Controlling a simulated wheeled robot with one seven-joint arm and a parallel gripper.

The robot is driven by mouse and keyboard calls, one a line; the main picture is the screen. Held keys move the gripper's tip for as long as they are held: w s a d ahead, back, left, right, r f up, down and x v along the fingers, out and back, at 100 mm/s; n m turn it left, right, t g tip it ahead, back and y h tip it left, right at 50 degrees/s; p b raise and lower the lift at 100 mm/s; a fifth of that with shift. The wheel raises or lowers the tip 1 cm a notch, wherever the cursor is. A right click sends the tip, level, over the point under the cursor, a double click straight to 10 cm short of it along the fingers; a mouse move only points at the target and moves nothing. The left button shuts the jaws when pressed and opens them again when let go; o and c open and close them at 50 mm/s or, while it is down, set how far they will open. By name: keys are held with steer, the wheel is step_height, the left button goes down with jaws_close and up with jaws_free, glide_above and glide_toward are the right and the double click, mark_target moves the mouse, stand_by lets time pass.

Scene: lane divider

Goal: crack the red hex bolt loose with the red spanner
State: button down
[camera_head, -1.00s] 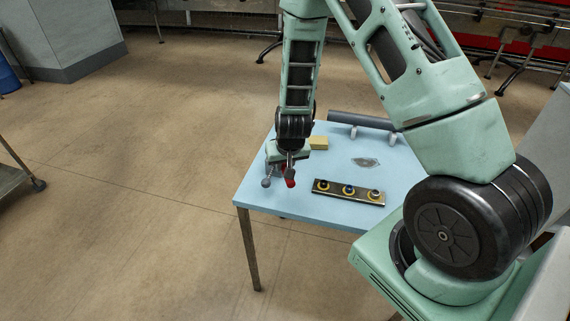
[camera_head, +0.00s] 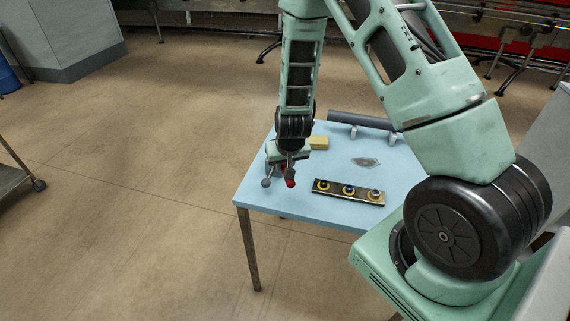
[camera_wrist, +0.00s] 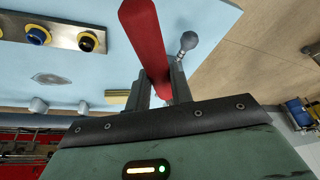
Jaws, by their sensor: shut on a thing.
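My gripper (camera_head: 281,172) is over the table's left part, shut on the red spanner. In the head view only a short red end of the spanner (camera_head: 290,181) shows below the gripper. A dark metal strip (camera_head: 334,193) with three bolts in yellow rings lies to the right, apart from the spanner. In the wrist view one bolt (camera_wrist: 37,36) looks blue and one (camera_wrist: 88,42) dark. I cannot make out a red bolt.
The light blue table (camera_head: 300,210) also holds a yellow block (camera_head: 318,143), a grey flat patch (camera_head: 365,162) and a dark cylinder (camera_head: 360,120) at the back. A grey ball on a stalk (camera_wrist: 188,42) stands beside the spanner. Open floor lies to the left.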

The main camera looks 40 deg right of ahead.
steer(key=shift+f+b, duration=0.85)
steer(key=shift+f, duration=0.2)
steer(key=c, duration=1.8)
jaws_free()
jaws_close()
steer(key=shift+s+d+n+y+b, duration=0.2)
steer(key=shift+d+n+b, duration=0.4)
steer(key=shift+d, duration=0.1)
steer(key=shift+s+d+n+y+b, duration=0.15)
steer(key=shift+d+n+y+b, duration=0.05)
steer(key=shift+d+n+b, duration=0.4)
steer(key=shift+w+a+m+p, duration=0.25)
steer(key=shift+a+m+p, duration=0.2)
steer(key=shift+a+m, duration=0.25)
